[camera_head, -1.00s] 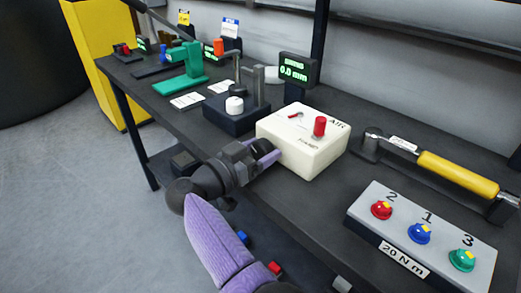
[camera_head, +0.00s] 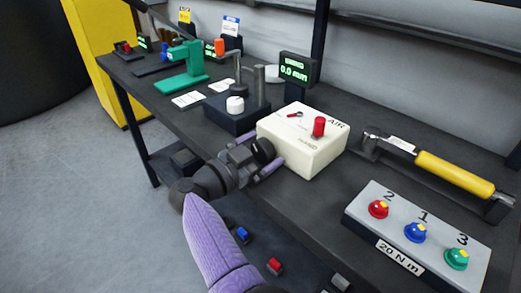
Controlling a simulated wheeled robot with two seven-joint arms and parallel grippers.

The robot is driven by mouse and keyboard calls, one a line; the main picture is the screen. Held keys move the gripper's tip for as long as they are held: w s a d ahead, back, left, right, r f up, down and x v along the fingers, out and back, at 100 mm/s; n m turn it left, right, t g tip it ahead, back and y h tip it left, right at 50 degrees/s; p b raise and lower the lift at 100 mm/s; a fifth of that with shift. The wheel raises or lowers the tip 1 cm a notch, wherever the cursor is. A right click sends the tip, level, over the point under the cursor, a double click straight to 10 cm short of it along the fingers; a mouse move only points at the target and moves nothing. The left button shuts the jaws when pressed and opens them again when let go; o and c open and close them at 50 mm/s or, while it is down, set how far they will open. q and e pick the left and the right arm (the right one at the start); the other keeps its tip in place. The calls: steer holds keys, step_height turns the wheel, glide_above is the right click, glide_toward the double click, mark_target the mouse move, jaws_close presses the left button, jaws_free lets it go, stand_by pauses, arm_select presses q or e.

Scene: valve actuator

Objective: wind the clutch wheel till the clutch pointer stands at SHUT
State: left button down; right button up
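A cream box (camera_head: 312,160) stands at the bench's front edge. A small red-tipped pointer (camera_head: 295,114) and a red knob (camera_head: 319,127) are on its top. No SHUT mark is legible. A dark round part (camera_head: 262,150), perhaps the clutch wheel, shows at the box's left side. My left gripper is not in view.
A yellow-handled tool (camera_head: 455,173) lies right of the box. A grey panel (camera_head: 400,208) with red, blue and green knobs is at front right. A dark block with a white knob (camera_head: 235,105) and a green device (camera_head: 185,67) stand left. A display (camera_head: 297,68) reads 0.0 mm.

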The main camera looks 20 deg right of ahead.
mark_target(258, 151)
steer(key=shift+a, duration=0.15)
steer(key=v, duration=0.2)
steer(key=p+v, duration=0.1)
steer(key=v, duration=0.2)
steer(key=shift+r, duration=0.2)
steer(key=v, duration=0.4)
steer(key=shift+s+a+f, duration=0.15)
steer(key=shift+a, duration=0.15)
